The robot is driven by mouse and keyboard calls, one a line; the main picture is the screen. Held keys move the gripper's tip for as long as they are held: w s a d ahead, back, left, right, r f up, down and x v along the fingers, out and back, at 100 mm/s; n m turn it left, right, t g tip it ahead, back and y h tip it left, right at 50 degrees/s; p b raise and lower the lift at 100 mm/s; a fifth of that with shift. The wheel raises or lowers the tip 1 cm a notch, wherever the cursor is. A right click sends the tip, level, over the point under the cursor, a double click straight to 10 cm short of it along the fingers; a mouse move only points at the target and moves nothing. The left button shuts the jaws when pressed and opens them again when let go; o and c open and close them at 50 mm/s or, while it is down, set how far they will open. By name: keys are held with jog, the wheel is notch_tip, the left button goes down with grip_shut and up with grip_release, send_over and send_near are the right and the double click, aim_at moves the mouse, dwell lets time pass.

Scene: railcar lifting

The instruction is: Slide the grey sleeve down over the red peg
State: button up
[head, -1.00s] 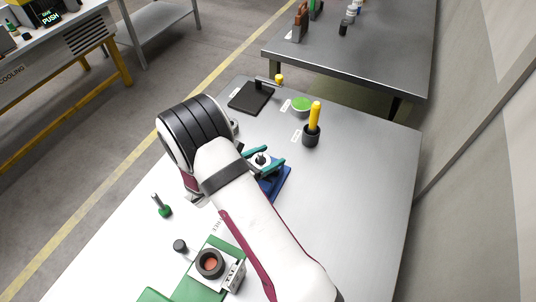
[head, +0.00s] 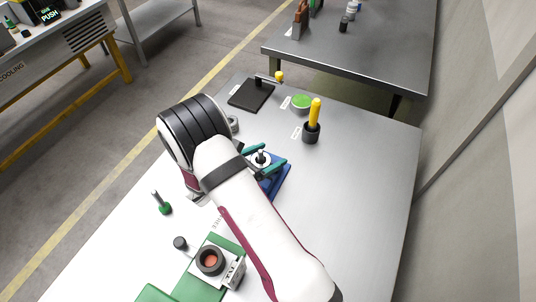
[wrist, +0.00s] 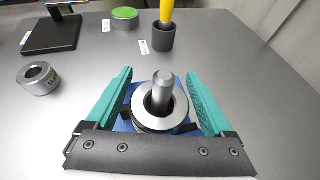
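My gripper (head: 274,153) has two teal fingers, spread apart, one on each side of a silver-grey ring (wrist: 141,111) on a blue base (head: 283,183). In the wrist view my gripper (wrist: 160,74) shows a gap between each finger and the ring. A grey upright post (wrist: 161,88) stands inside the ring. Another short grey ring (wrist: 38,80) lies at the left, apart from my gripper. I cannot tell which ring is the sleeve. No plainly red peg shows; a red-orange surface (head: 210,261) lies inside a dark ring on a green base (head: 199,289).
A yellow-handled tool stands in a dark cup (head: 311,135), near a green-topped disc (head: 301,102) and a black plate (head: 250,94). A green-footed pin (head: 165,208) and a small dark knob (head: 181,243) are at the left. The table's right side (head: 375,180) is clear.

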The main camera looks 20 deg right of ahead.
jog(key=shift+o, duration=0.6)
jog(key=v, duration=1.6)
jog(key=s+d+r+m+g+y, duration=0.3)
jog(key=s+d+r+m+g, duration=0.15)
jog(key=s+m, duration=0.3)
jog(key=s+d+r+m+g+y, duration=0.25)
jog(key=s+d+m+g, duration=0.2)
jog(key=s+m, duration=0.35)
jog(key=s+a+r+m+t+y, duration=0.2)
jog(key=s+a+m+y, duration=0.3)
jog(key=m, duration=0.8)
jog(key=s+y, duration=0.3)
jog(key=shift+a+r+m+t, duration=0.25)
jog(key=shift+r+m+t, duration=0.05)
jog(key=shift+r+m, duration=0.05)
